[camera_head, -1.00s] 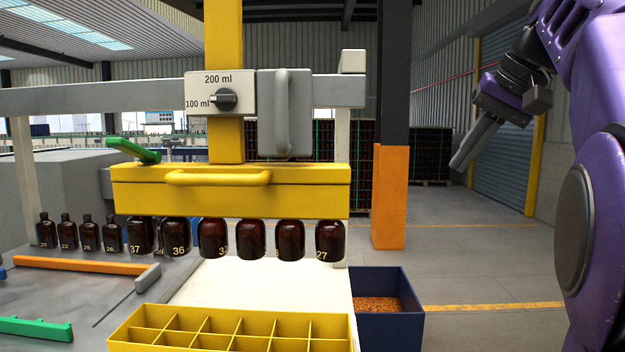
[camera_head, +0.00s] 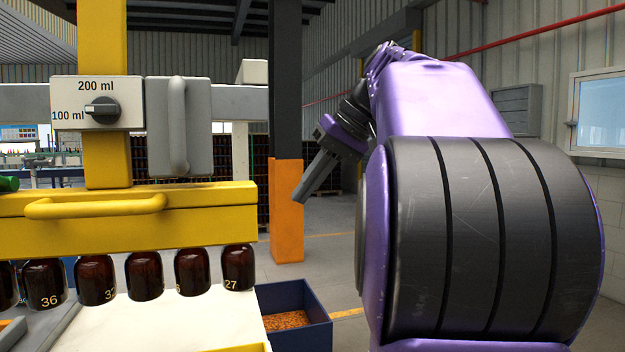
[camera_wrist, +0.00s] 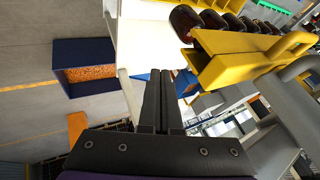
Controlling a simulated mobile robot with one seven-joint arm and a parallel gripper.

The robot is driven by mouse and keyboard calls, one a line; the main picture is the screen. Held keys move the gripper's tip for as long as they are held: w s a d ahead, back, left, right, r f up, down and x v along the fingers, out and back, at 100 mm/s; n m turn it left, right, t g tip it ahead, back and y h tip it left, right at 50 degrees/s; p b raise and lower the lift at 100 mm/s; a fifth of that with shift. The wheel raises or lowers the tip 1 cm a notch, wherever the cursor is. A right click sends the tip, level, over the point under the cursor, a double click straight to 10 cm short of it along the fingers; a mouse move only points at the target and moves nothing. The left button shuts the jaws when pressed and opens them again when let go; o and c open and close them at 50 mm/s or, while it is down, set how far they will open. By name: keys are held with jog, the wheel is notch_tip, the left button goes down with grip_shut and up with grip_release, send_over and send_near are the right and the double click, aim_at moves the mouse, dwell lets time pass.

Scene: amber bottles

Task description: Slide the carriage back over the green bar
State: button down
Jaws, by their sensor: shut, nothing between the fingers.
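The yellow carriage (camera_head: 200,203), with a yellow handle on its front, hangs from a yellow column on a grey rail at the left of the head view. Several numbered amber bottles (camera_head: 145,275) hang under it. The carriage also shows at the upper right of the wrist view (camera_wrist: 225,43).
A dial plate (camera_head: 97,103) and a grey block with a handle (camera_head: 178,125) sit above the carriage. A white surface (camera_head: 170,325) lies below the bottles. A dark blue bin (camera_head: 318,335) with orange-brown contents stands beside it. An orange-and-black pillar (camera_head: 287,210) stands behind.

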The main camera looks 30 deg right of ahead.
jog(key=w+a+f+b, duration=0.1)
jog(key=w+a+f, duration=0.2)
jog(key=a, duration=0.2)
jog(key=shift+a, duration=0.15)
dwell(0.3)
